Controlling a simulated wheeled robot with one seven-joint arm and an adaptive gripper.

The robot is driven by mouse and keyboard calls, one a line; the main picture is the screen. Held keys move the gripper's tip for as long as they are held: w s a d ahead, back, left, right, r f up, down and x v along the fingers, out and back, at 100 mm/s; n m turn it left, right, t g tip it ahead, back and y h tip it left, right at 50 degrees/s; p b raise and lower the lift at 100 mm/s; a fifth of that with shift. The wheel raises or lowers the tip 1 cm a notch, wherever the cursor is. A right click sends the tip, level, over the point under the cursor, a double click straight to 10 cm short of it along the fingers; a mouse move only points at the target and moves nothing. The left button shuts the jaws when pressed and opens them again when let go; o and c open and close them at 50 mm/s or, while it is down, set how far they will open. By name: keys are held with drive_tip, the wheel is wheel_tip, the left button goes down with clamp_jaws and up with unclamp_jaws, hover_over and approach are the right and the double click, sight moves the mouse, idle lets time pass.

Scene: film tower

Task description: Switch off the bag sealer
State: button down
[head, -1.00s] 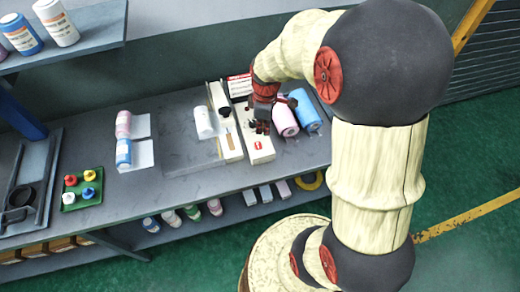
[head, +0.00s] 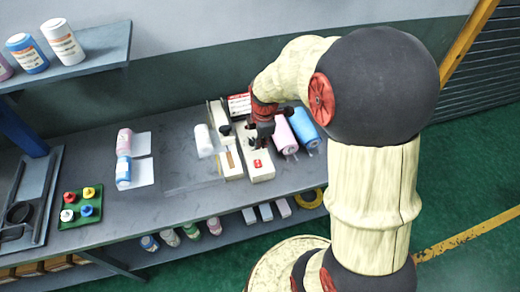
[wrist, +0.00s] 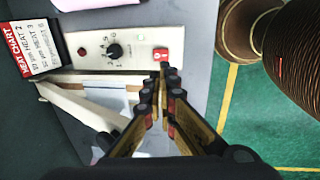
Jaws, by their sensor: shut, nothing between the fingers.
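The bag sealer (head: 262,176) is a long cream box on the bench, with a pale arm beside it. In the wrist view, its panel (wrist: 140,22) carries a black dial (wrist: 114,51), a red lamp (wrist: 81,23) and a red rocker switch (wrist: 161,54) with a white mark. The switch also shows at the sealer's front in the head view (head: 258,163). My gripper (head: 257,145) is shut and empty, above the sealer and just behind the switch. In the wrist view its fingertips (wrist: 156,74) appear close by the switch; contact cannot be told. The switch's position is unclear.
A red-and-white heat chart (wrist: 27,42) stands behind the sealer. Pink (head: 281,133) and blue (head: 303,129) rolls lie to its right, and a white roll (head: 203,140) to its left. A green tray (head: 79,216) sits further left. The bench middle is mostly clear.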

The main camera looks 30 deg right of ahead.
sight(259, 163)
drive_tip(key=f, duration=0.4)
drive_tip(key=w+f+b, duration=0.1)
drive_tip(key=f, duration=0.3)
drive_tip(key=w+f, duration=0.1)
drive_tip(key=f, duration=0.3)
drive_tip(key=shift+d+f+b, duration=0.3)
drive_tip(key=shift+f+b, duration=0.05)
drive_tip(key=shift+b, duration=0.05)
drive_tip(key=shift+w+d+f+g+y+p, duration=0.15)
drive_tip(key=shift+w+f+g+p, duration=0.1)
drive_tip(key=shift+g+p, duration=0.55)
drive_tip(key=shift+w+a+f+g+y+p, duration=0.1)
drive_tip(key=shift+w+f+g+y+p, duration=0.1)
drive_tip(key=shift+g+p, duration=0.55)
drive_tip(key=shift+s+f, duration=0.1)
drive_tip(key=shift+s, duration=0.15)
